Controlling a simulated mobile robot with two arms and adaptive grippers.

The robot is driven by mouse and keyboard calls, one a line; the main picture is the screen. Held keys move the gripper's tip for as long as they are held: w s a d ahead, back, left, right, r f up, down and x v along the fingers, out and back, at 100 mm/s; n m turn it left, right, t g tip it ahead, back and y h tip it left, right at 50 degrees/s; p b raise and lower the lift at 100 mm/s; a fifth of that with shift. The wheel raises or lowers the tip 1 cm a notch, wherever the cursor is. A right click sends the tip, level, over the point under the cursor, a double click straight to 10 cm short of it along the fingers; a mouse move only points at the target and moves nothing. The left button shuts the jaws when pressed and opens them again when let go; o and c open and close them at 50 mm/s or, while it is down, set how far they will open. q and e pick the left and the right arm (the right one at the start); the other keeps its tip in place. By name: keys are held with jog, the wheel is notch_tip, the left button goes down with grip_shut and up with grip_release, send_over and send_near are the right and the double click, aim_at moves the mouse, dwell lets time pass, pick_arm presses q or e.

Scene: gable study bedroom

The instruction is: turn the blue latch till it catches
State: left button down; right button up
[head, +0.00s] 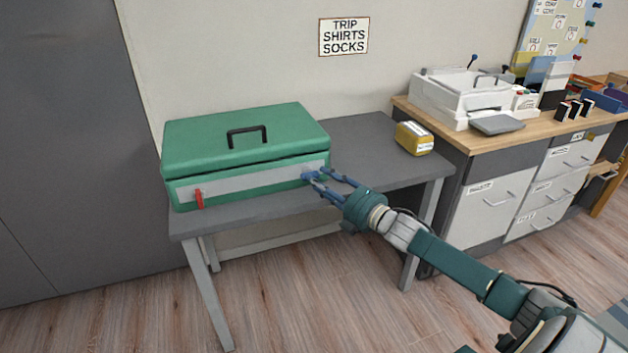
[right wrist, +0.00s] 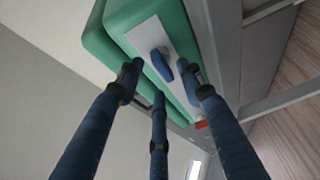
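A green case (head: 250,140) with a black handle lies on a grey table. A pale strip runs along its front. A dark gap shows between lid and base. The blue latch (head: 307,176) is at the right end of the strip, partly hidden by my right gripper (head: 326,178). In the right wrist view the latch (right wrist: 162,65) is a blue knob set slantwise on the strip. The right gripper's fingers (right wrist: 160,78) are spread, with the latch between their tips; the right-hand finger is very close, and contact cannot be told. My left gripper is out of view.
A red latch (head: 199,198) hangs at the strip's left end. A yellow box (head: 413,138) stands on the grey table (head: 375,150) at the right.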

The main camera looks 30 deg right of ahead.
jog(key=shift+w+a, duration=0.2)
jog(key=shift+w, duration=1.2)
